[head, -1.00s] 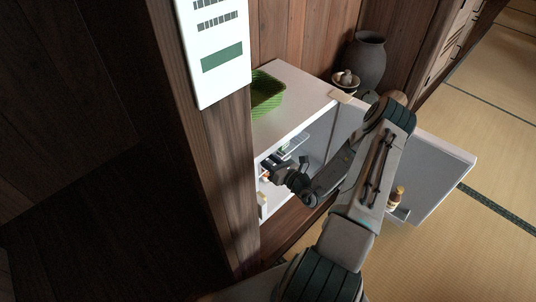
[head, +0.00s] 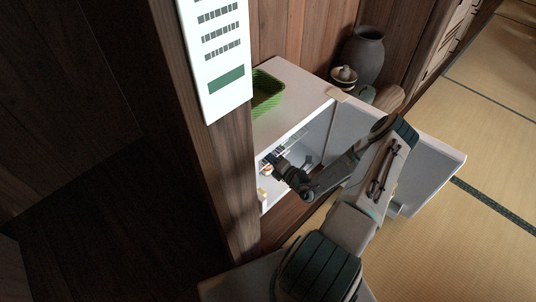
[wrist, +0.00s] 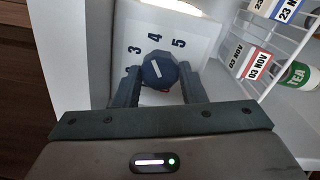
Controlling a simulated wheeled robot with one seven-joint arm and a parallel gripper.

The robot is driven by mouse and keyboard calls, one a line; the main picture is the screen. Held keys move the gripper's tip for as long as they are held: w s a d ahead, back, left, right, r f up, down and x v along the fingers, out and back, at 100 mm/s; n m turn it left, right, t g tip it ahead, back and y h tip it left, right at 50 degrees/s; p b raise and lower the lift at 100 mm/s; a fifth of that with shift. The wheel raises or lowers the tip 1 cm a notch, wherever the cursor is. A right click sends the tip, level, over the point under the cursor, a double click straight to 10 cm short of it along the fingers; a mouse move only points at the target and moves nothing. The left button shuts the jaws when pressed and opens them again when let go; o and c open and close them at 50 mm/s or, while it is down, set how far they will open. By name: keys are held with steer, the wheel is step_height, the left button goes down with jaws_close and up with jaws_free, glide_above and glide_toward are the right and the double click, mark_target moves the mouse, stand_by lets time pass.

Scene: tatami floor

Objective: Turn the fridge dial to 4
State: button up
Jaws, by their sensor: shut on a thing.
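The fridge dial (wrist: 159,70) is a dark blue faceted knob with a white line, on a white panel (wrist: 198,27) printed with 3, 4 and 5. The white line leans up and slightly left, near the 4 but tilted toward the 3 side. My gripper (wrist: 158,80) is shut on the dial, one finger on each side. In the head view my gripper (head: 273,159) reaches inside the open white fridge (head: 296,84); the dial is too small to make out there.
The fridge door (head: 436,165) stands open to the right. A wire rack (wrist: 273,50) with dated cartons and a tea container (wrist: 300,76) is right of the dial. A green basket (head: 267,93) sits on the fridge. A wooden post (head: 232,180) stands close left.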

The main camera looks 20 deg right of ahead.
steer(key=shift+m, duration=1)
steer(key=shift+p, duration=0.3)
steer(key=o, duration=1)
steer(key=shift+s, duration=0.1)
steer(key=p+v, duration=0.1)
steer(key=v, duration=1.2)
steer(key=shift+s+d+p, duration=0.2)
steer(key=shift+s+p, duration=0.15)
steer(key=shift+p, duration=0.05)
steer(key=shift+f, duration=0.1)
